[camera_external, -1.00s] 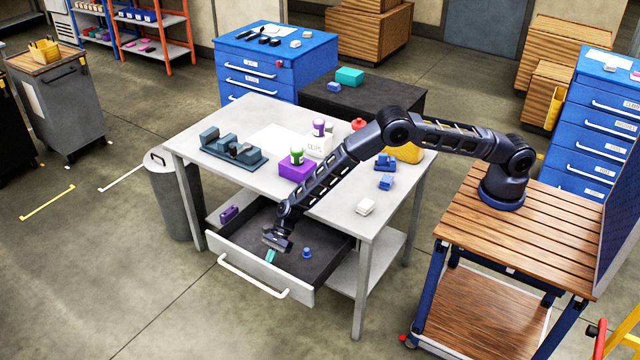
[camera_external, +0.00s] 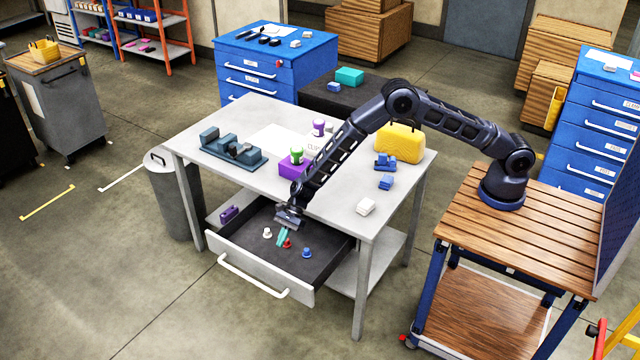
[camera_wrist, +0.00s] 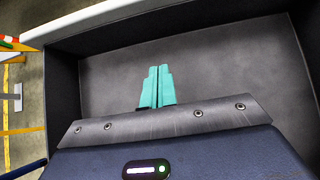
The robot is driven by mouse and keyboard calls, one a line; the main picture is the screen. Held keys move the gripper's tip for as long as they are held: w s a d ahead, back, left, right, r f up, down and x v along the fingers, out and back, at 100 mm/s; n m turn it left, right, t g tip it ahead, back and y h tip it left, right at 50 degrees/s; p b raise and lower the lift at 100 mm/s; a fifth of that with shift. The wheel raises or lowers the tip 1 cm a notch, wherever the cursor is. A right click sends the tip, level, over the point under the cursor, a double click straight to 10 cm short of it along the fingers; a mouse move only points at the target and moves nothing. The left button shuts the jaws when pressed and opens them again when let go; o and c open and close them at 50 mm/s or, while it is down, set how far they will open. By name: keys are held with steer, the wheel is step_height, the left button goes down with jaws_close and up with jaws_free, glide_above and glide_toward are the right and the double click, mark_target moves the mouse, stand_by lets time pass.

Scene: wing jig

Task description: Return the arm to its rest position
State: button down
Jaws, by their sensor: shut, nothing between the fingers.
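My arm reaches over the grey table from its base on the wooden cart. My gripper (camera_external: 282,238) points down over the open drawer (camera_external: 235,238), near the table's front edge. Its teal fingers are shut together with nothing between them. In the wrist view the fingers (camera_wrist: 156,87) show side by side against the bare dark drawer floor (camera_wrist: 215,70). Small white (camera_external: 267,232), red (camera_external: 287,243) and blue (camera_external: 307,252) pieces show in the drawer close to the gripper. I cannot tell the exact height of the fingertips above the drawer floor.
A wooden cart (camera_external: 470,225) carries my base. A grey bin (camera_external: 168,200) stands left.

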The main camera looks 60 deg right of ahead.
steer(key=d+r+n, duration=0.3)
steer(key=d+r, duration=0.5)
steer(key=r, duration=0.4)
steer(key=d+r+n, duration=0.2)
steer(key=d+r, duration=0.6)
steer(key=r, duration=0.3)
steer(key=s+d+r+n+t+h, duration=0.1)
steer(key=s+d+r+n, duration=0.25)
steer(key=d+r, duration=0.5)
steer(key=s+d+r+n+t+h, duration=0.1)
steer(key=s+d+r+n, duration=0.1)
steer(key=s+d+r, duration=0.5)
steer(key=s+d+r+n+h, duration=0.1)
steer(key=s+d+r, duration=0.25)
steer(key=d, duration=0.25)
steer(key=s+d+r+n+t+h, duration=0.1)
steer(key=s+d+r, duration=0.1)
steer(key=s+d, duration=0.35)
steer(key=s+d+r+n+h, duration=0.1)
steer(key=s+d+r+n, duration=0.15)
steer(key=d, duration=0.45)
steer(key=s+d+n+h, duration=0.1)
steer(key=s+d+h, duration=0.1)
steer(key=s+d, duration=0.5)
steer(key=s+d+f+n+t+h, duration=0.1)
steer(key=s+d+n+h, duration=0.1)
steer(key=s+d, duration=0.5)
steer(key=s, duration=0.6)
steer(key=shift+t, duration=0.3)
